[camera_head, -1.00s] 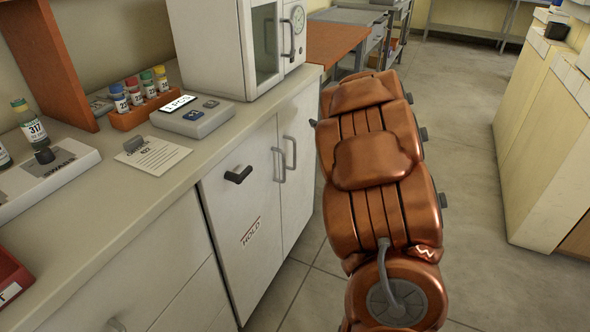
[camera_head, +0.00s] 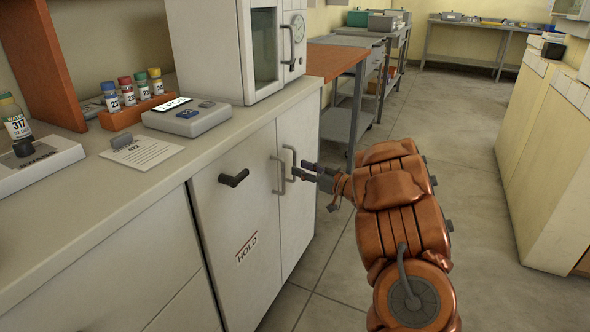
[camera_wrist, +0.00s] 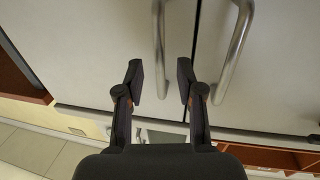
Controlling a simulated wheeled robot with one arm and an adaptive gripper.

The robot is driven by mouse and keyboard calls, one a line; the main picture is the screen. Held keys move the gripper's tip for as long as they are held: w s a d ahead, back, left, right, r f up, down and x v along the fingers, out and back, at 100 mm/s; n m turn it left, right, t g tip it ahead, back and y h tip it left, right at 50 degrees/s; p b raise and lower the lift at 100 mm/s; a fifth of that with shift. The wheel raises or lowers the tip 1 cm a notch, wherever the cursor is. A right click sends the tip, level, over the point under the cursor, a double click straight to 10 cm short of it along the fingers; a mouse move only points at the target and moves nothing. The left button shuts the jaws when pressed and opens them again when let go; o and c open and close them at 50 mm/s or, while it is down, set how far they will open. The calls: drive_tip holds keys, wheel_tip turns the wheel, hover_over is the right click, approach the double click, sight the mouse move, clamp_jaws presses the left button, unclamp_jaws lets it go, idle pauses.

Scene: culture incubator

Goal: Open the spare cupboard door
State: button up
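The white cupboard under the counter has two doors with a vertical seam between them. The left door (camera_head: 213,202) carries a black lever, a HOLD label and a bar handle (camera_head: 278,176). The right door (camera_head: 302,197) has its own bar handle (camera_head: 293,158). Both doors look closed. No label reading "spare" is visible. My gripper (camera_head: 306,170) is just in front of the handles. In the wrist view my gripper (camera_wrist: 161,80) is open and empty. One bar handle (camera_wrist: 160,50) lines up with the finger gap; the other (camera_wrist: 235,50) is to the right. Contact is not visible.
The counter (camera_head: 95,210) above holds a scale (camera_head: 190,117), a rack of capped bottles and a white incubator (camera_head: 215,50). Grey floor is clear on the right, up to cream cabinets (camera_head: 545,150).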

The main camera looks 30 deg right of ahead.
sight(295, 178)
drive_tip(key=shift+b+x, duration=0.35)
drive_tip(key=shift+x, duration=1.45)
drive_tip(key=shift+c, duration=0.3)
clamp_jaws()
